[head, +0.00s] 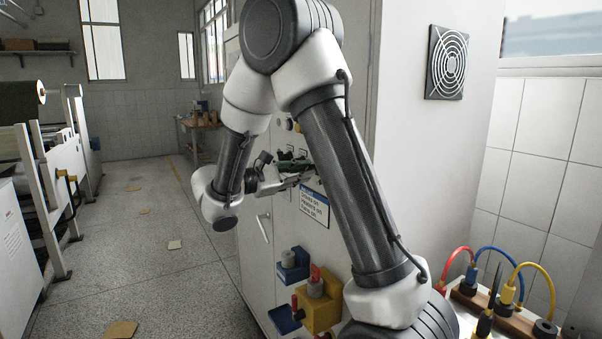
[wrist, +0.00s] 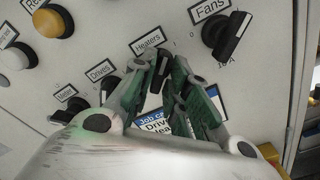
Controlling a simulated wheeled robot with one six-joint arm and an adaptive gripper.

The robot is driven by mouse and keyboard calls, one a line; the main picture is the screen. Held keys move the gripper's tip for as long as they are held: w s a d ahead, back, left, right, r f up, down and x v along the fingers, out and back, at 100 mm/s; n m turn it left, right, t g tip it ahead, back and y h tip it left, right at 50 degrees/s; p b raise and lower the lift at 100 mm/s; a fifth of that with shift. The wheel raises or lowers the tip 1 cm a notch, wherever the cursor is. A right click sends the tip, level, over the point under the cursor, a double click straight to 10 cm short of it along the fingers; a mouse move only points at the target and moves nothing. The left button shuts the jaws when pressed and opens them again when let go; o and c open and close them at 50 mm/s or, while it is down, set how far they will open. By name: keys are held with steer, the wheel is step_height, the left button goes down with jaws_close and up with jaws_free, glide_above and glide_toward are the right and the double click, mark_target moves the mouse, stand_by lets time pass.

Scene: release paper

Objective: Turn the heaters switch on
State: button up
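The heaters switch (wrist: 162,66) is a dark knob under the "Heaters" label (wrist: 150,40) in the wrist view. Most of it is hidden by my fingers. My gripper (wrist: 160,64) has its green-padded fingertips drawn close together, one on each side of the knob, and they look closed on it. The knob's exact angle cannot be read. In the head view my gripper (head: 309,175) is up against the front of the pale cabinet (head: 262,262), and the switch is hidden behind my arm.
The black Fans switch (wrist: 232,36) is close on the right, and the Drives switch (wrist: 110,86) is close on the left. A job card (head: 314,206) hangs below. A yellow box (head: 318,312) and a blue holder (head: 292,268) stick out lower down. Open floor (head: 150,270) is at left.

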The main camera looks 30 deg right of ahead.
steer(key=shift+o, duration=0.8)
steer(key=a, duration=1.2)
steer(key=shift+f, duration=0.1)
